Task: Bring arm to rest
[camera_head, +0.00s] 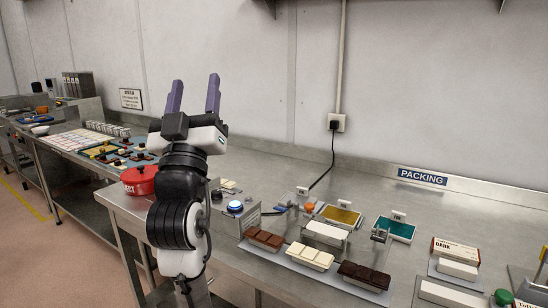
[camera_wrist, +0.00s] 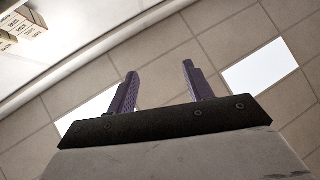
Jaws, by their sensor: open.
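My gripper (camera_head: 194,95) is raised above the left part of the steel packing bench (camera_head: 222,258) in the head view, with its two purple fingers pointing up. The fingers are apart, with nothing between them. In the wrist view my gripper (camera_wrist: 160,90) is also open and empty, against the ceiling tiles and bright light panels. My arm stands upright and hides part of the bench behind it.
Chocolate bars lie on a tray on the bench: a milk one (camera_head: 263,239), a white one (camera_head: 310,256) and a dark one (camera_head: 363,275). A red pot (camera_head: 139,180) stands left of my arm. The air around my gripper is clear.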

